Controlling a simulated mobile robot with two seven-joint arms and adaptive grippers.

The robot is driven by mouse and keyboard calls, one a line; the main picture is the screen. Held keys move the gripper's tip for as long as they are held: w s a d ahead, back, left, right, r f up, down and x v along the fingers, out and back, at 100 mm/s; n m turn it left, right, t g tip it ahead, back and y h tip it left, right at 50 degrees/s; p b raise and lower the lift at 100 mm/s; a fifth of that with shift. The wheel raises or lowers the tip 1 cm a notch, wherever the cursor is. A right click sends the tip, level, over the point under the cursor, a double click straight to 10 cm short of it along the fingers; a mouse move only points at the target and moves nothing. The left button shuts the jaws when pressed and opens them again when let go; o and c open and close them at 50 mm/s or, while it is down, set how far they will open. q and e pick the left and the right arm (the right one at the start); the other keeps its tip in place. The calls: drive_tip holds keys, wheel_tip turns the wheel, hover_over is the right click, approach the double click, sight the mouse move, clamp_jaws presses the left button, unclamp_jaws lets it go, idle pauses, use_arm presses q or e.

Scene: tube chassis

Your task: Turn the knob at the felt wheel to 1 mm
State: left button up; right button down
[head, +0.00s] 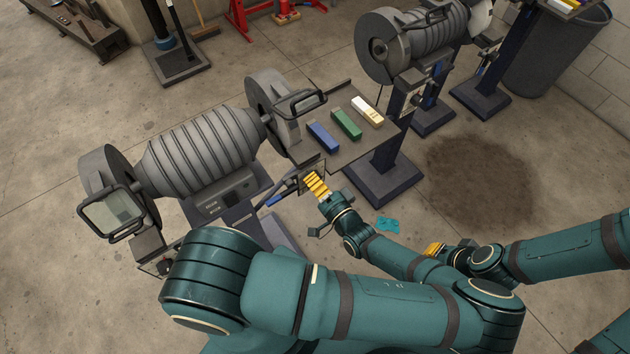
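A grey bench grinder (200,150) stands on a pedestal in front of me. It has a left guarded wheel (105,175) and a right guarded wheel (268,95), each with a framed shield. I cannot tell which wheel is felt. My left gripper (314,182), with yellow fingers, is at a small bracket (305,172) below the right wheel. Any knob there is hidden or too small to make out, and so is its scale. Whether these fingers are open or shut is unclear. My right gripper (434,248) is lower right, away from the grinder, partly hidden.
A side tray (355,145) beside the right wheel holds blue (323,136), green (346,123) and white-topped (368,110) bars. A second grinder (410,45) stands behind. A teal piece (388,223) and a dark stain (480,180) are on the floor.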

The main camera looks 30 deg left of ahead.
use_arm(q)
drive_tip(key=o, duration=0.3)
drive_tip(key=shift+o, duration=0.2)
